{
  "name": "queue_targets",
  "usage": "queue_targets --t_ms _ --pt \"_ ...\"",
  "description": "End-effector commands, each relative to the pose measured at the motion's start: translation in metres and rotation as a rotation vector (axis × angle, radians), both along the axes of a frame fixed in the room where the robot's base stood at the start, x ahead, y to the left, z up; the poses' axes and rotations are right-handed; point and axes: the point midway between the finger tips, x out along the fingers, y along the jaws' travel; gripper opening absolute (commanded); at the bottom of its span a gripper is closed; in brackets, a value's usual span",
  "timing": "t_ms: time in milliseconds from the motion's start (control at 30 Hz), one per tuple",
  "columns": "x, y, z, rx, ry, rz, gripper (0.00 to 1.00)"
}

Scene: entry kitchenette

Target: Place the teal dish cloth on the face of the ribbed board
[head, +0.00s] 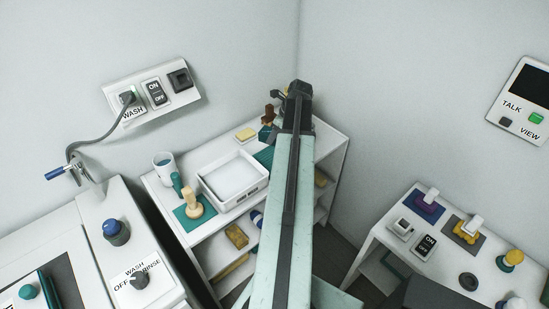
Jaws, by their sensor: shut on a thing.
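My gripper (298,92) is at the far end of my arm, above the back right of the white shelf unit, near the room corner. It is shut; my own arm hides most of the jaws and what is between them. A small dark teal piece, which looks like the teal dish cloth (265,133), shows just left of the arm below the gripper. I cannot tell whether it touches the shelf top. A teal, striped flat piece, likely the ribbed board (264,157), lies on the shelf top beside the white bin, partly hidden by my arm.
The shelf top also holds a white bin (233,181), a mug (164,165), a wooden-handled thing (192,205), a yellow block (245,134) and a brown thing (270,114). A washer (130,250) stands left. A white side table (388,238) with several small items stands right.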

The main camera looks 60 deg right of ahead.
Motion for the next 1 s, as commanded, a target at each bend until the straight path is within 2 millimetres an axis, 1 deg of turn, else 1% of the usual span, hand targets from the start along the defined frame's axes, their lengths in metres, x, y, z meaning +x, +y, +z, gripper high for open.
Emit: queue_targets --t_ms 167,200,300,367,500,567,700,767,1000 --pt "0.0 0.0 -0.035 0.0 0.0 -0.001 0.03" --pt "0.0 0.0 -0.044 -0.001 0.0 -0.001 0.03" --pt "0.0 0.0 -0.063 0.0 0.0 -0.002 0.03" --pt "0.0 0.0 -0.067 0.0 0.0 -0.002 0.03" --pt "0.0 0.0 -0.065 0.0 0.0 -0.003 0.03" --pt "0.0 0.0 -0.073 0.0 0.0 -0.003 0.03" --pt "0.0 0.0 -0.098 0.0 0.0 -0.003 0.03" --pt "0.0 0.0 -0.104 0.0 0.0 -0.003 0.03" --pt "0.0 -0.001 -0.099 0.001 0.0 -0.004 0.03"
